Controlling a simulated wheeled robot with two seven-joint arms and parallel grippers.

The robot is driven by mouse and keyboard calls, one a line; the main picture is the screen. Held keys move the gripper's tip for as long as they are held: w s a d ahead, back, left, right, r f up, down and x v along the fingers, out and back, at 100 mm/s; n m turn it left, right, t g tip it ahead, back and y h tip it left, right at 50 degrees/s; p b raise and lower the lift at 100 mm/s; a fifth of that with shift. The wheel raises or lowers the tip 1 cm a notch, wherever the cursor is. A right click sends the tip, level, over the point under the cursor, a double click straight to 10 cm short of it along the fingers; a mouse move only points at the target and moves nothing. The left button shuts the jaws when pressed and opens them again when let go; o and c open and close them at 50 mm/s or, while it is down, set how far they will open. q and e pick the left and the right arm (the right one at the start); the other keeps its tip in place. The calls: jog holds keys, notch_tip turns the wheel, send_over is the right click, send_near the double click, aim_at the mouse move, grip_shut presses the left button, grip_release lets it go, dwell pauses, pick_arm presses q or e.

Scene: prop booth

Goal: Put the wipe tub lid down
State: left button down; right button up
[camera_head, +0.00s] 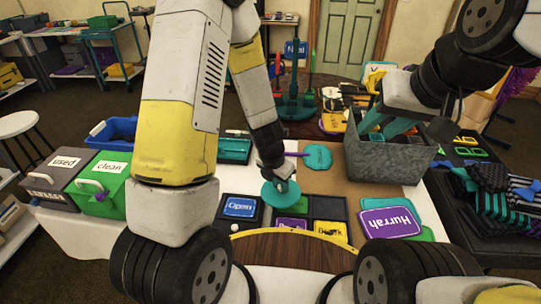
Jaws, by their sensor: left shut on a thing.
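My left gripper (277,178) points down over the front of the table and is shut on a teal piece that looks like the wipe tub lid (281,191). Another teal disc (318,156) lies on the brown mat (345,178), beyond and to the right of the gripper. My right arm reaches in over the grey crate at the right; its fingertips are not clear.
The grey crate (388,162) stands on the mat. A dark tray with an "Open" sign (239,207) lies in front. A purple "Hurrah" sign (389,222) is at the right. Green "clean" (101,189) and grey "used" (62,178) boxes stand left.

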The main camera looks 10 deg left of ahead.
pick_arm(q)
jog(key=w+a, duration=0.2)
jog(key=w, duration=0.2)
jog(key=w+a+f, duration=0.1)
jog(key=w+a, duration=0.2)
jog(key=w, duration=0.2)
jog(key=w+a, duration=0.3)
jog(key=w, duration=0.1)
jog(key=shift+w+a+f, duration=0.1)
jog(key=shift+w+f, duration=0.05)
jog(key=shift+f, duration=0.15)
jog(key=shift+w+a, duration=0.1)
jog(key=shift+f, duration=1.75)
jog(key=c, duration=1.3)
grip_release()
jog(key=shift+f, duration=0.1)
jog(key=shift+o, duration=0.2)
